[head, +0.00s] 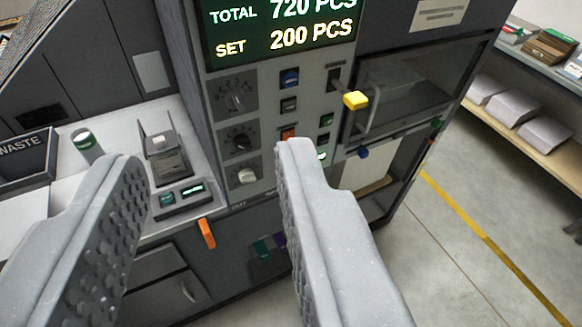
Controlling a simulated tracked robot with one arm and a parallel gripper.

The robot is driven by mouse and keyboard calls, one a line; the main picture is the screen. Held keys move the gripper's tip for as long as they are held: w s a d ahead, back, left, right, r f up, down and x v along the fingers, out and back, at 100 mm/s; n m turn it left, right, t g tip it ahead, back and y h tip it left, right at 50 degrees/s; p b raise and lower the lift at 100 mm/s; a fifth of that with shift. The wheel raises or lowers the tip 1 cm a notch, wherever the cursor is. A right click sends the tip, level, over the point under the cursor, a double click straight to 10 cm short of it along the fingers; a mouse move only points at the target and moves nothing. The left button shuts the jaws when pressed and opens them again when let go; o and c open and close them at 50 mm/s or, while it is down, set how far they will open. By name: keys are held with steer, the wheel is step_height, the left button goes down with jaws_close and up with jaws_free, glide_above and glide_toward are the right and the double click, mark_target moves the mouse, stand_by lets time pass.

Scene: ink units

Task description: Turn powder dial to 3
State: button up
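Three rotary dials sit in a column on the grey control panel (212,120) of a dark machine. The top dial (235,98) has a grey knob and a ring of numbers. The middle dial (240,140) has a dark knob. The bottom dial (247,175) has a pale knob. Their labels are too small to read, so I cannot tell which is the powder dial or its setting. My gripper (210,157) is open and empty. Its fingers are spread wide in the foreground, and the dials show between them, nearer the right finger. No contact with a dial shows.
A green display (280,25) reads TOTAL 720 PCS, SET 200 PCS. Buttons and a yellow-tipped lever (356,100) are right of the dials. A small device (166,155), a cylinder (88,146) and a WASTE bin (27,158) stand left. Open floor and shelves (535,125) lie right.

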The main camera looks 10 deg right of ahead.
mark_target(249, 182)
steer(key=shift+w+a, duration=0.15)
steer(key=shift+w, duration=0.15)
steer(key=shift+a, duration=0.1)
steer(key=o, duration=0.4)
steer(key=shift+o, duration=0.3)
steer(key=w+d+f+n+h+b, duration=0.1)
steer(key=w+d+f+n, duration=0.3)
steer(key=w+f, duration=0.7)
steer(key=shift+w+d+t+b, duration=0.4)
steer(key=shift+w+d+b, duration=0.35)
steer(key=shift+w, duration=0.35)
steer(key=w+d+f+n+b, duration=0.2)
steer(key=w+f+n, duration=0.3)
steer(key=w+f, duration=0.5)
step_height(249, 182, down, 30)
steer(key=w+a+n+t+y+b, duration=0.1)
steer(key=w+a+n+y+b, duration=0.2)
steer(key=n+y, duration=0.55)
steer(key=shift+n+h, duration=0.65)
steer(key=shift+h, duration=0.2)
steer(key=x, duration=1.3)
